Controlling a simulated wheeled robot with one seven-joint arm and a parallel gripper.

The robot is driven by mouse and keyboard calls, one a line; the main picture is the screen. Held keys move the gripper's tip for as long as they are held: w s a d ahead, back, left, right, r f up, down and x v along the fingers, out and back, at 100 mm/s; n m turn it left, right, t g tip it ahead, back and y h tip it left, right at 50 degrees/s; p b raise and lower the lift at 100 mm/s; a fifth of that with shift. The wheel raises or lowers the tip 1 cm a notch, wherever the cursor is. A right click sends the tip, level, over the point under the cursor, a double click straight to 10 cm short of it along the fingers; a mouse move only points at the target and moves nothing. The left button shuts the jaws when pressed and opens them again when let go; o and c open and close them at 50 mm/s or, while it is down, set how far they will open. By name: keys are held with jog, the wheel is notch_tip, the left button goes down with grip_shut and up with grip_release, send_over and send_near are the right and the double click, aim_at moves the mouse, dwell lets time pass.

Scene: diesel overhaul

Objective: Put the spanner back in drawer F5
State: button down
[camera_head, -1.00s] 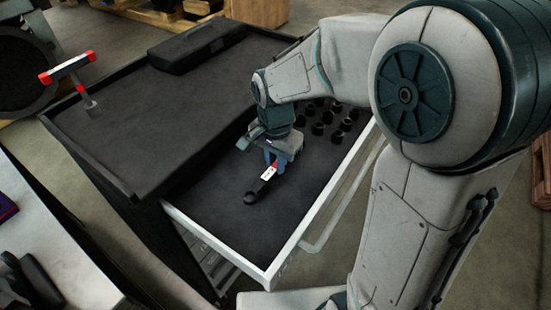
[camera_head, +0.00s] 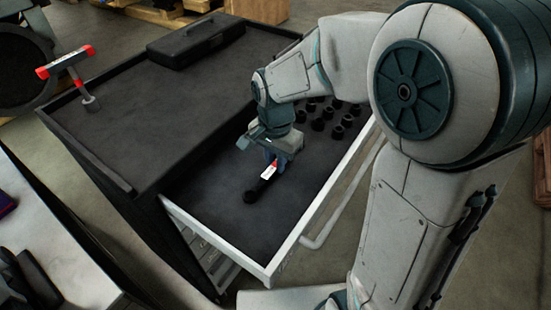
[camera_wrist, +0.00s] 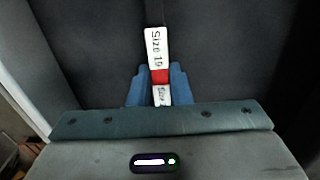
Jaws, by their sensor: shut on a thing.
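The spanner (camera_head: 262,182) has a dark end and a white and red label. It is low in the open drawer (camera_head: 225,222), over the dark liner; I cannot tell whether it touches the liner. In the wrist view the spanner's label (camera_wrist: 157,48) reads "Size 19", with a red band below. My gripper (camera_head: 274,164) is shut on the spanner, with blue fingers on either side of it. In the wrist view my gripper (camera_wrist: 158,88) hides the spanner's near end. No drawer number is readable.
Several black sockets (camera_head: 325,115) stand at the drawer's far end. The cabinet top (camera_head: 150,105) beside the drawer holds a black case (camera_head: 197,42) and a red-handled T-shaped tool (camera_head: 75,72). The drawer's near end is clear.

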jog(key=shift+f+b, duration=0.4)
jog(key=shift+f, duration=0.2)
jog(key=c, duration=1.3)
grip_release()
jog(key=shift+o, duration=0.2)
notch_tip(320, 180, up, 14)
jog(key=p, duration=0.1)
